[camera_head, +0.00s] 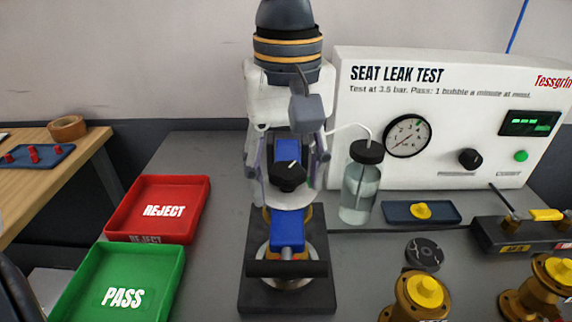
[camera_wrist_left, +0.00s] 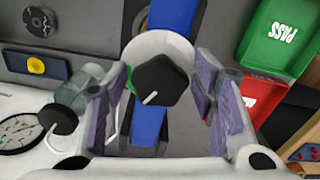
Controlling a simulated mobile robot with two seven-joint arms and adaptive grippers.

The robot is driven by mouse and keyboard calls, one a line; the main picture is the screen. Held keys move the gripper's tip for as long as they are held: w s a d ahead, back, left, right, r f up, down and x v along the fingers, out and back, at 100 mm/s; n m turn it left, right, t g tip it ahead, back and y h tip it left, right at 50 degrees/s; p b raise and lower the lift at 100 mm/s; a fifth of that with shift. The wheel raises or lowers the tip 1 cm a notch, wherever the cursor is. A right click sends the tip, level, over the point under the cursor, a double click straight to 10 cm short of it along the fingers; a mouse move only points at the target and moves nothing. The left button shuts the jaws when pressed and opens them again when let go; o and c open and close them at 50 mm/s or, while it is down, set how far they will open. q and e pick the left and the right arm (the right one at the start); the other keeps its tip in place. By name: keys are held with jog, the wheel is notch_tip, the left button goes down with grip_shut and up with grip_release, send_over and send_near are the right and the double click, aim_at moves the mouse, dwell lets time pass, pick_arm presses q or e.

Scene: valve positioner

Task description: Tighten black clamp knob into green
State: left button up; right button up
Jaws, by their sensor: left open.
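The black clamp knob (camera_head: 288,176) sits on the front of a white and blue clamp fixture, with a white pointer line on it. In the left wrist view the knob (camera_wrist_left: 160,84) lies between my finger pads, with a gap on each side. A small green patch (camera_wrist_left: 130,78) shows beside the knob in that view; most of any green zone is hidden. My left gripper (camera_head: 291,168) is open around the knob, one finger on each side. It hides much of the fixture's upper part. My right gripper is in neither view.
A blue clamped block (camera_head: 288,230) sits below the knob on a black base (camera_head: 288,297). A glass bubble bottle (camera_head: 358,190) stands close on the right, before the seat leak test panel (camera_head: 440,90). Red reject (camera_head: 200,215) and green pass (camera_head: 180,275) trays lie left.

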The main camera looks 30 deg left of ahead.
pick_arm(q)
grip_shut()
jog(key=m, duration=0.5)
grip_release()
jog(key=shift+w, duration=0.1)
jog(key=shift+r, duration=3.05)
